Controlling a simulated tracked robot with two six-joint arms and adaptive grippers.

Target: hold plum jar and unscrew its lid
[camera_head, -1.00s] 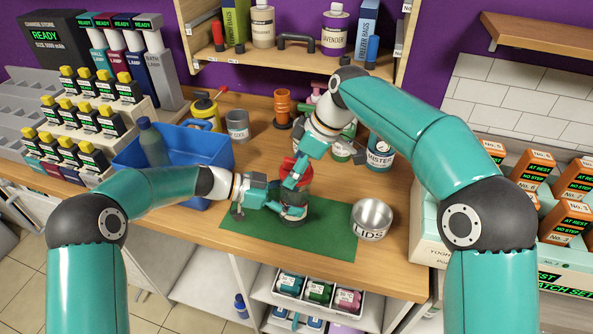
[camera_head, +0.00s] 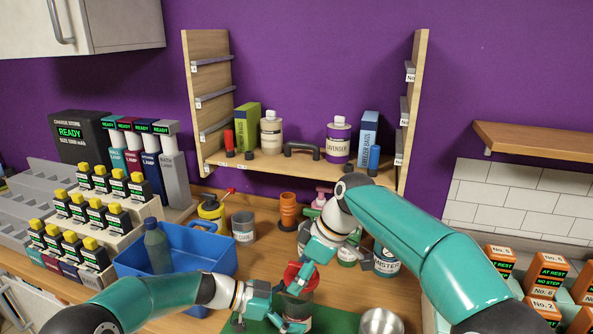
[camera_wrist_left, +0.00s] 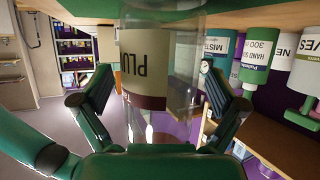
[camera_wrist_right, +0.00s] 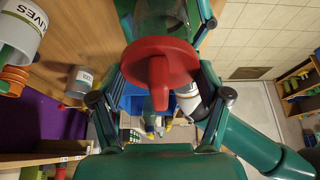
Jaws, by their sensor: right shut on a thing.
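The plum jar (camera_wrist_left: 145,65) is a clear glass jar with a cream label, shown upside down in the left wrist view. In the head view it stands above the green mat (camera_head: 340,322), largely covered by my grippers. My left gripper (camera_wrist_left: 160,75) has a finger on each side of the jar; whether both touch the glass is unclear. The red lid (camera_wrist_right: 150,50) with its raised grip bar shows in the right wrist view and above the jar in the head view (camera_head: 293,275). My right gripper (camera_wrist_right: 160,75) is shut on it. Any gap between lid and jar is hidden.
A metal lids bowl (camera_head: 382,322) stands right of the jar. A blue bin (camera_head: 205,262) holding a bottle is to the left. A grey tin (camera_head: 243,228), orange pot (camera_head: 288,212) and other containers stand behind, under a wooden shelf (camera_head: 290,172).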

